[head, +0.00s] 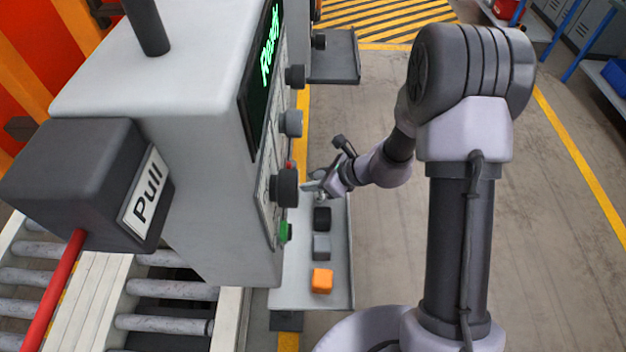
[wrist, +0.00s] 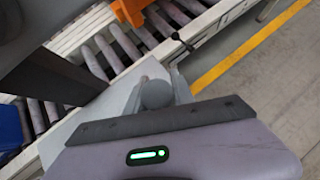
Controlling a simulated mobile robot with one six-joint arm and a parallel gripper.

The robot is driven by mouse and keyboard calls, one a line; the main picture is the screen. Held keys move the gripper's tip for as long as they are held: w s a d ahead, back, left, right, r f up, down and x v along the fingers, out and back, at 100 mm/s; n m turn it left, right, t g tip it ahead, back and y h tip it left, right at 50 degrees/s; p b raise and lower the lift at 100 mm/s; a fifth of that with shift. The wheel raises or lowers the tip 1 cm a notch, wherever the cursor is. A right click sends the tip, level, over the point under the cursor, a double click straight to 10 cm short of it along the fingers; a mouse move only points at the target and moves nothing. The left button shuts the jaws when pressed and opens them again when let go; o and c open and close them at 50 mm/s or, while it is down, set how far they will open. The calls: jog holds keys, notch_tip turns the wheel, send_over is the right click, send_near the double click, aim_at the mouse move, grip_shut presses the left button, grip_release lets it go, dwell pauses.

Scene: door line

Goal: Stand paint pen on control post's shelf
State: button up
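The control post (head: 185,110) is a grey box with a green-lit display, dark knobs and buttons. Its narrow grey shelf (head: 338,296) runs along the foot of its panel. My gripper (head: 318,187) is over the far part of this shelf, close to the panel. In the wrist view a grey, round-ended thing (wrist: 156,94), apparently the paint pen seen end-on, sits between the pale fingers, which look closed on it. Its lower part is hidden, so I cannot tell whether it touches the shelf.
A black block (head: 321,219), a grey block (head: 321,247) and an orange block (head: 321,281) stand in a row on the shelf's near part. A dark box marked Pull (head: 85,180) with a red rod is at left, above rollers. Open floor lies right.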

jog(key=o, duration=0.3)
jog(key=shift+r+p, duration=0.25)
jog(key=shift+p, duration=0.05)
jog(key=p+v, duration=0.3)
jog(key=v, duration=0.9)
jog(key=s+a+r+n+g+h, duration=0.1)
jog(key=s+a+r+n, duration=0.1)
jog(key=s+r+n, duration=0.4)
jog(key=s+a+r+n, duration=0.15)
jog(key=r+n, duration=0.25)
jog(key=r, duration=0.4)
jog(key=s+d+r+n+h, duration=0.1)
jog(key=s+r+n, duration=0.1)
jog(key=s+n, duration=0.1)
jog(key=s+d+r+n+t+h, duration=0.1)
jog(key=s+d+r+n+h, duration=0.1)
jog(key=s, duration=0.3)
jog(key=s+d+r+n+t+h, duration=0.1)
jog(key=s+d+r+n, duration=0.1)
jog(key=s+r+n, duration=0.1)
jog(key=shift+s+d+r+n+h, duration=0.1)
jog(key=shift+s+d+n+h, duration=0.1)
jog(key=shift+s+n, duration=0.15)
jog(key=shift+s+d+r+n+h, duration=0.1)
jog(key=shift+s+r+n+h, duration=0.1)
jog(key=shift+s+n, duration=0.15)
